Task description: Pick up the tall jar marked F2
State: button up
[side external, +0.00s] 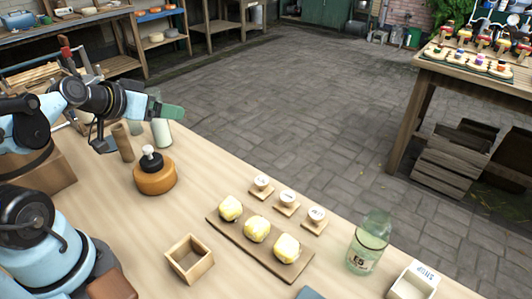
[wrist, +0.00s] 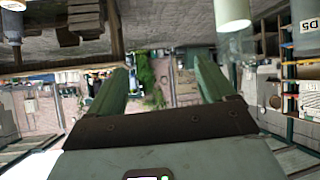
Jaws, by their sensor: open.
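No label reading F2 can be made out in either view. In the side external view a clear green glass jar (side external: 368,245), with a label that seems to read E5, stands at the table's front right. A pale, whitish-green jar (side external: 161,132) stands at the table's far left, partly behind my gripper (side external: 172,111); I see no mark on it. My gripper is open and empty above the table, its green fingers apart in the wrist view (wrist: 160,85). There a white cylinder (wrist: 233,12) and a jar marked D5 (wrist: 306,28) show at upper right.
Beside the pale jar stand a brown cylinder (side external: 123,143) and an orange-brown round pot (side external: 154,175) with a black-and-white knob. A board (side external: 236,238) with yellow lumps, small weights (side external: 287,201), a wooden box (side external: 189,258) and a white box (side external: 414,283) occupy the table.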

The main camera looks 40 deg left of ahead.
jog(key=s+a+r+n+t+y, duration=0.1)
jog(key=s+a+r+n+y, duration=0.2)
jog(key=a, duration=0.6)
jog(key=y, duration=0.1)
send_near(156, 92)
jog(key=shift+x, duration=1.7)
jog(key=shift+m, duration=0.3)
jog(key=shift+x, duration=3.05)
jog(key=shift+c, duration=0.3)
grip_shut()
